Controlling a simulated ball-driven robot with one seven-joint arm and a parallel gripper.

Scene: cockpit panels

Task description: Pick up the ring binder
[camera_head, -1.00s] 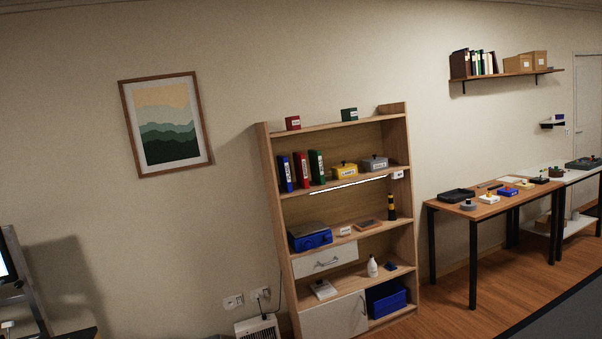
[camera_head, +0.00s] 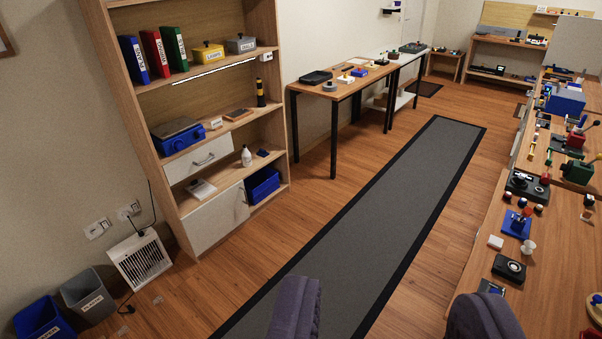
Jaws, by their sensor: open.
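Three ring binders stand upright side by side on an upper shelf of the wooden bookcase at the left: a blue binder (camera_head: 134,58), a red binder (camera_head: 156,53) and a green binder (camera_head: 175,48). Each has a white spine label, too small to read. The task does not say which one is meant.
A heater (camera_head: 140,258) and bins (camera_head: 87,295) stand by the bookcase (camera_head: 282,95). Purple chair-like shapes (camera_head: 294,308) rise at the bottom.

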